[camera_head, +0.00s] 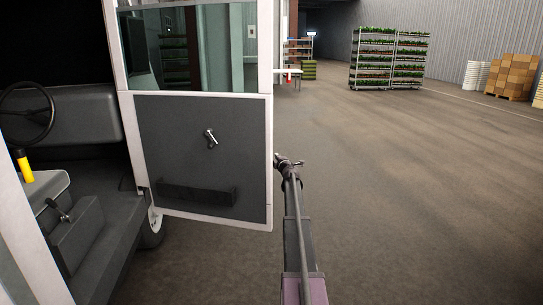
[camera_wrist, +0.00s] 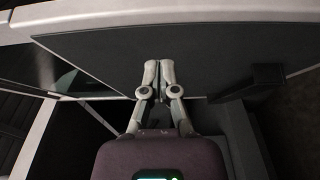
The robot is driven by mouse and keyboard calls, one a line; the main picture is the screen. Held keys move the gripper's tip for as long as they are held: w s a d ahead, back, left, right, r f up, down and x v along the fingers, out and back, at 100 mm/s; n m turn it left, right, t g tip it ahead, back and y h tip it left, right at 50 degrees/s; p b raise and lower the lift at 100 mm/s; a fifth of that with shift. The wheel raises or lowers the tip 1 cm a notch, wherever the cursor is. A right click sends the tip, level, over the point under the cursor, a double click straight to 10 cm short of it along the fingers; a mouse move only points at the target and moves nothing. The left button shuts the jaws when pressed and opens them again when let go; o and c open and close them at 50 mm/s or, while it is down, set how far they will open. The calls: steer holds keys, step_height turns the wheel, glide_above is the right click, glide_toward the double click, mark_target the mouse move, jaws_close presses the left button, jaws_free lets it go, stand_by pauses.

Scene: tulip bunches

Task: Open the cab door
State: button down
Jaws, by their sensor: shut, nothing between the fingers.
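The cab door (camera_head: 205,115) stands wide open in the head view. Its white frame, window and dark inner panel face me, with a small silver handle (camera_head: 210,138) on the panel. My gripper (camera_head: 282,159) is beside the door's right edge; whether it touches cannot be told. In the wrist view my gripper (camera_wrist: 158,70) has its two fingers together and empty, in front of a dark panel of the door (camera_wrist: 205,50) with a pale frame. The handle is not clearly seen in the wrist view.
The open cab is at left, with a steering wheel (camera_head: 28,113), a seat and a yellow bottle (camera_head: 24,166). Plant racks (camera_head: 388,60) and stacked boxes (camera_head: 516,76) stand far back. The floor right of the door is clear.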

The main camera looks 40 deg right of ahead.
steer(key=shift+s+a, duration=0.15)
steer(key=shift+s, duration=0.65)
steer(key=s+a+f+m+g+p, duration=0.1)
steer(key=s+a+f+m+g, duration=0.25)
steer(key=a, duration=0.85)
steer(key=s+a+f+m+g+h, duration=0.1)
steer(key=s+a+f+m+g, duration=0.3)
steer(key=a, duration=0.9)
steer(key=s+a+f+m+g+p, duration=0.15)
steer(key=a+m, duration=0.45)
steer(key=a, duration=0.6)
steer(key=s+a+f+g+y, duration=0.2)
steer(key=s+a+y, duration=0.1)
steer(key=s+a, duration=0.4)
steer(key=s+a+f+g+y, duration=0.2)
steer(key=s+a, duration=0.6)
steer(key=a, duration=0.6)
steer(key=s+a+f+g+y, duration=0.2)
steer(key=s+a+g+y, duration=0.1)
steer(key=s+a, duration=0.5)
steer(key=a, duration=0.3)
steer(key=shift+s+f+y, duration=0.25)
steer(key=shift+f+y, duration=0.05)
steer(key=shift+a+n, duration=0.2)
steer(key=shift+n, duration=0.05)
